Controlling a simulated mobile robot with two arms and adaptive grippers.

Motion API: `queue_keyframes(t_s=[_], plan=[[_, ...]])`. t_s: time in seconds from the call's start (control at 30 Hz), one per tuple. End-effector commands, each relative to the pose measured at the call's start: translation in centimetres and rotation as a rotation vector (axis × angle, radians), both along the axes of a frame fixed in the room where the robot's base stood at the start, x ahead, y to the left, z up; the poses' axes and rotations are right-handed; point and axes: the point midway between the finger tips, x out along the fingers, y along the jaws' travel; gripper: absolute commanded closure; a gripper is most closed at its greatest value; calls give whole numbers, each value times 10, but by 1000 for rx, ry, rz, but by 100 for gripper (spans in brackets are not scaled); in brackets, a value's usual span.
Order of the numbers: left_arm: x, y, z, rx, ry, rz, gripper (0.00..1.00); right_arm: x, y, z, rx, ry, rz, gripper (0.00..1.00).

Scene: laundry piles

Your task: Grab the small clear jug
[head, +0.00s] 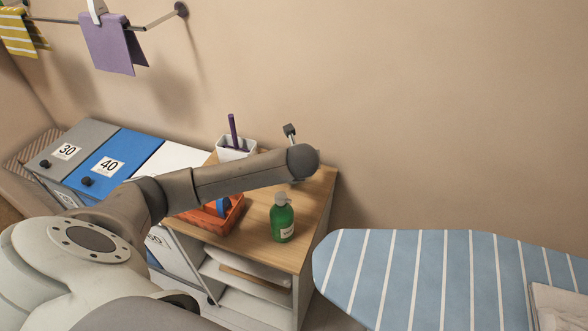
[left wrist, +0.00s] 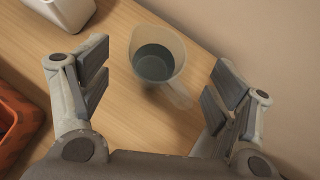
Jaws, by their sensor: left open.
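The small clear jug (left wrist: 157,62) stands on the wooden top of the cabinet in the left wrist view, with its see-through handle pointing down and right. Its inside looks dark grey. My left gripper (left wrist: 160,78) is open, with one finger to the left of the jug and one to the right. The jug lies between and just beyond the fingers, and neither visibly touches it. In the head view my left arm reaches over the cabinet and hides the jug and most of the gripper. My right gripper is in neither view.
A green bottle (head: 282,218) stands at the cabinet top's front. An orange tray (head: 232,221) and a white container (head: 231,152) with a purple item stand left of the jug. The wall is behind. A striped ironing board (head: 450,275) is on the right.

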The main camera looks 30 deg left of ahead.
Motion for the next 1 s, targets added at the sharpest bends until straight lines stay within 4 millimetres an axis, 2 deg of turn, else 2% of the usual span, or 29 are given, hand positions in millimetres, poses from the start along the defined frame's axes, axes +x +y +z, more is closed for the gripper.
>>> queue_keyframes(t_s=[0.3,0.67,0.77,1.0], plan=[[18,19,-27,1,1,1,18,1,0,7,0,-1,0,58],[23,22,-33,1,0,-1,18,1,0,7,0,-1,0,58],[23,22,-33,1,-1,0,29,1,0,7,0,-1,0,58],[22,22,-33,2,0,0,59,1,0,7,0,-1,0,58]])
